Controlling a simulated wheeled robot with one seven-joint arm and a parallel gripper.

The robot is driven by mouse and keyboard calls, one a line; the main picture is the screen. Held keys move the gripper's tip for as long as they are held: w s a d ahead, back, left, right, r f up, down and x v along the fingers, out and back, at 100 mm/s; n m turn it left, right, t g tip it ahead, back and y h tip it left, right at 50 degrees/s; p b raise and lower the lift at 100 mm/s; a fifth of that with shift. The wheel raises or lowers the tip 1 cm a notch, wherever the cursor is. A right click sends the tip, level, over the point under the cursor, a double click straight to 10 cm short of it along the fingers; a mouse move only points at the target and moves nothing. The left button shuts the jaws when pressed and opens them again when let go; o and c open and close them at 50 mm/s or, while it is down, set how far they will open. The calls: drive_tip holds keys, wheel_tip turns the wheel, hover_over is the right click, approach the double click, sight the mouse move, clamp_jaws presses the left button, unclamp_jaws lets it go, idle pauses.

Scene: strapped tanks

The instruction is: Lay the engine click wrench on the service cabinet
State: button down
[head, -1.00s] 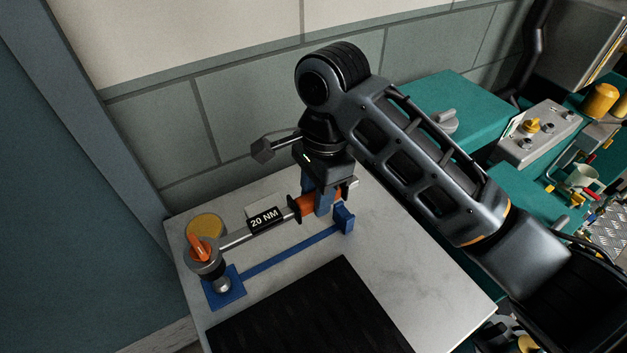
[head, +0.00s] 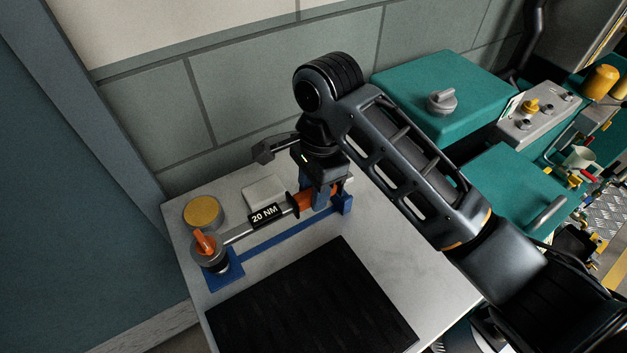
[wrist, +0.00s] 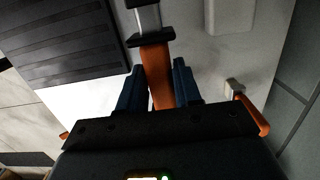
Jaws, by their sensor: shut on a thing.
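The click wrench (head: 240,231) has an orange grip, a steel shaft, a black 20 NM tag and a round head with an orange lever. My gripper (head: 325,196) is shut on its orange grip, with a blue finger on each side. In the wrist view the grip (wrist: 158,75) lies between the fingers (wrist: 157,88). The wrench is level above a blue rack (head: 285,243) on a pale cabinet top (head: 395,262). Its head is over the rack's left plate and its grip is by the right post. I cannot tell whether it touches the rack.
A black ribbed mat (head: 310,300) covers the front of the top. A yellow-lidded round tin (head: 203,212) and a white block (head: 264,190) stand behind the wrench. The wall is close behind. Teal cases (head: 440,95) and a grey control box (head: 538,120) are at right.

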drive_tip(key=shift+f, duration=1.6)
drive_tip(key=c, duration=0.7)
unclamp_jaws()
drive_tip(key=r, duration=0.6)
drive_tip(key=shift+w+d+r, duration=0.3)
drive_tip(key=shift+r, duration=0.55)
drive_tip(key=shift+s+f, duration=0.1)
